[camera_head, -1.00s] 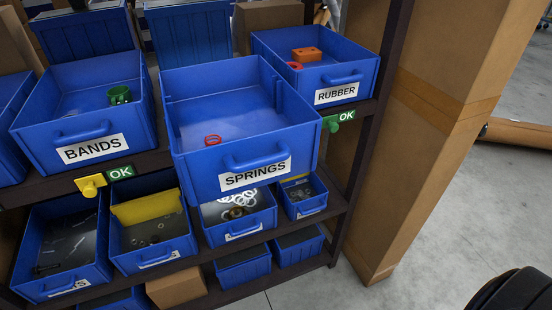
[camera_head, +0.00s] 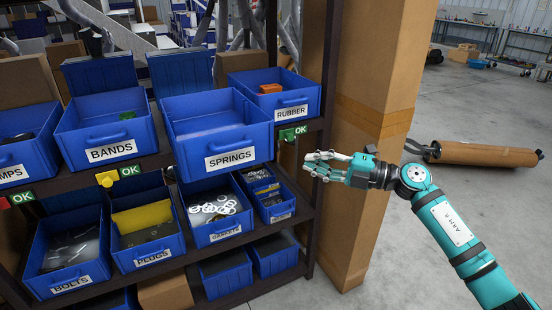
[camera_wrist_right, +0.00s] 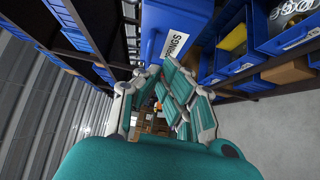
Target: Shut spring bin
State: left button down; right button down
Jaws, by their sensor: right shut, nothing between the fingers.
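The blue springs bin (camera_head: 228,158) with the SPRINGS label sits pulled out from the shelf, further forward than the bins beside it. It has a handle on its front above the label. My right gripper (camera_head: 308,164) is shut and empty, to the right of the springs bin and apart from it, in front of the shelf's right post. In the right wrist view the gripper (camera_wrist_right: 155,80) points along the shelf front, with the springs bin (camera_wrist_right: 168,30) above it. My left gripper is not in view.
The bands bin (camera_head: 105,140) stands to the left and the rubber bin (camera_head: 296,105) to the right. Lower bins hold gaskets (camera_head: 213,212) and plugs. A tall cardboard box (camera_head: 370,100) stands right of the shelf. A brown roll (camera_head: 480,153) lies on the open floor.

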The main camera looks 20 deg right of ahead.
jog(key=shift+n+g, duration=0.4)
jog(key=shift+w+d+r+p+x, duration=0.1)
jog(key=shift+w+d+p+x, duration=0.4)
jog(key=shift+x, duration=1.65)
jog(key=shift+w+d+r+p+x, duration=0.15)
jog(key=shift+p+x, duration=0.7)
jog(key=shift+x, duration=1.3)
jog(key=shift+w+d+r+p+x, duration=0.2)
jog(key=shift+p+x, duration=0.45)
jog(key=shift+x, duration=1.5)
jog(key=shift+w+f, duration=0.1)
jog(key=shift+w, duration=0.05)
